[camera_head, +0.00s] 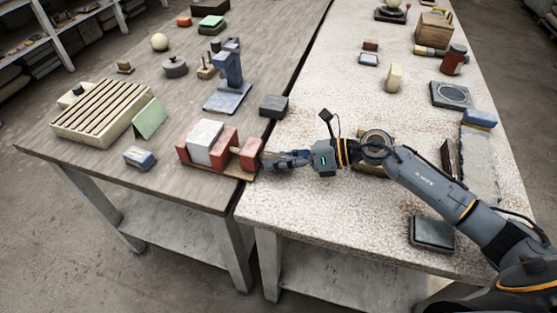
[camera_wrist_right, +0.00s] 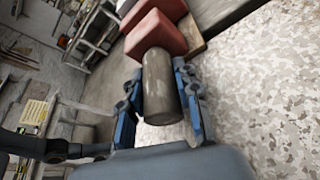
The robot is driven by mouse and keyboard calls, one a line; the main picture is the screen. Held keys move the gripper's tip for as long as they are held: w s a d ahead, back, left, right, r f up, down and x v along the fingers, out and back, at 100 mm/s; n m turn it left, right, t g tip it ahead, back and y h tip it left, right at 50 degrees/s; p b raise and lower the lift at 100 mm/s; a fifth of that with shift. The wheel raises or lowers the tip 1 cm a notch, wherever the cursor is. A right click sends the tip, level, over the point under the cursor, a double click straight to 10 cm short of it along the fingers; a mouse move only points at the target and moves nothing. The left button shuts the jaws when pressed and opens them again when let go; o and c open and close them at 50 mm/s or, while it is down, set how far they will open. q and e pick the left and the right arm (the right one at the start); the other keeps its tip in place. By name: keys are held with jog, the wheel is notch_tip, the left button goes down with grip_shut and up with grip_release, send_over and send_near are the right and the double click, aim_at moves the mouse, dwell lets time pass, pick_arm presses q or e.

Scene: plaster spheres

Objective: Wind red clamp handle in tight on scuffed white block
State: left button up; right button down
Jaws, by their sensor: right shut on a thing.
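The scuffed white block (camera_head: 204,141) stands between the red jaws of the clamp (camera_head: 224,148) on the grey-brown left bench, near its front right corner. The clamp sits on a thin wooden base. A worn grey-brown cylindrical handle (camera_wrist_right: 160,88) sticks out from the clamp's red end block (camera_wrist_right: 155,36) in the wrist view. My right gripper (camera_head: 272,163) reaches in from the right at the clamp's right end. Its blue fingers (camera_wrist_right: 156,92) are shut on the handle, one on each side. In the head view the handle is mostly hidden by the fingers. My left gripper is out of view.
A dark block (camera_head: 273,106) sits behind my right gripper. A blue stand (camera_head: 228,92), a green card (camera_head: 149,119), a slatted box (camera_head: 92,114) and a small blue box (camera_head: 139,158) surround the clamp.

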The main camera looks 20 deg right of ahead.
jog(key=shift+s, duration=0.1)
dwell(0.3)
jog(key=c, duration=1.2)
grip_release()
jog(key=shift+d, duration=0.15)
jog(key=v, duration=1.1)
jog(key=shift+s+d+r, duration=0.1)
jog(key=shift+s+d, duration=0.1)
jog(key=shift+d, duration=0.1)
